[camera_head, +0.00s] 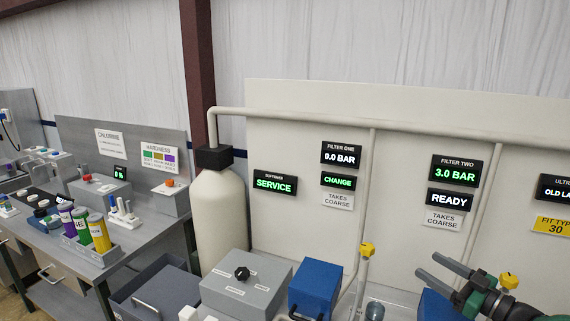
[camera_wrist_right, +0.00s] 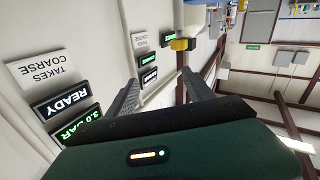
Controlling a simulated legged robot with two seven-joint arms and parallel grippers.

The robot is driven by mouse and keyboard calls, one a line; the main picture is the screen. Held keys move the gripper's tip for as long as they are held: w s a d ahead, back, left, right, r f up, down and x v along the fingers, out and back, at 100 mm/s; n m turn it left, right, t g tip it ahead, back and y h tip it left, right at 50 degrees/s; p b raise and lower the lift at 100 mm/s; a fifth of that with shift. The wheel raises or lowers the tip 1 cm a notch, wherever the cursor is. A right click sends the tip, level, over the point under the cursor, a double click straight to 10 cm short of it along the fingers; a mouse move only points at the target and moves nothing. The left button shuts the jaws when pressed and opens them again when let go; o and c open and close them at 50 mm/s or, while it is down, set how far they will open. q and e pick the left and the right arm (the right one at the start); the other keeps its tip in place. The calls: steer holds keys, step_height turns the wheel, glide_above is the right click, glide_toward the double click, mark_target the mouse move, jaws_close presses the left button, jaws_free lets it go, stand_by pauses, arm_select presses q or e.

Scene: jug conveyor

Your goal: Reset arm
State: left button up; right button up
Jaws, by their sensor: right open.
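My right gripper (camera_head: 452,272) is at the lower right of the head view. Its two dark fingers are apart and point up and left, with nothing between them. In the right wrist view the two fingers (camera_wrist_right: 165,92) also stand apart and empty, above the dark green gripper body. The gripper is in front of the filter panel (camera_head: 400,190), near the filter two displays and a blue box (camera_head: 435,306) that it partly hides. My left gripper is not in view.
A yellow valve handle (camera_head: 509,280) is close beside my right gripper. Another yellow handle (camera_head: 367,249), a blue box (camera_head: 315,285) and a grey box with a black knob (camera_head: 246,288) stand left of it. A cream tank (camera_head: 220,210) and a bench with coloured tubes (camera_head: 97,232) are farther left.

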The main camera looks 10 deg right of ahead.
steer(key=w+a+m+t+h, duration=0.1)
steer(key=w+a+m+h, duration=0.25)
steer(key=h, duration=0.35)
steer(key=s+a+f+m+g+h, duration=0.35)
steer(key=a+f, duration=0.25)
steer(key=f, duration=0.2)
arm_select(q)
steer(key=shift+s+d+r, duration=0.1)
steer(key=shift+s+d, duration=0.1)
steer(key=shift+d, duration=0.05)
arm_select(e)
steer(key=s+a+f+g, duration=0.3)
steer(key=s+a+f, duration=0.1)
steer(key=s, duration=0.4)
steer(key=s+a+f+g+y, duration=0.1)
steer(key=s+a+f+g, duration=0.3)
steer(key=s, duration=0.4)
steer(key=s+a+f+g+y, duration=0.1)
steer(key=s+a+f+g, duration=0.3)
steer(key=s+a, duration=0.3)
steer(key=shift+s+a+f, duration=0.2)
steer(key=shift+s+f, duration=0.55)
steer(key=shift+s, duration=0.2)
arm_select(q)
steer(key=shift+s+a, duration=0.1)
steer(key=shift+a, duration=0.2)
arm_select(e)
steer(key=shift+a+r, duration=0.1)
steer(key=shift+a, duration=0.2)
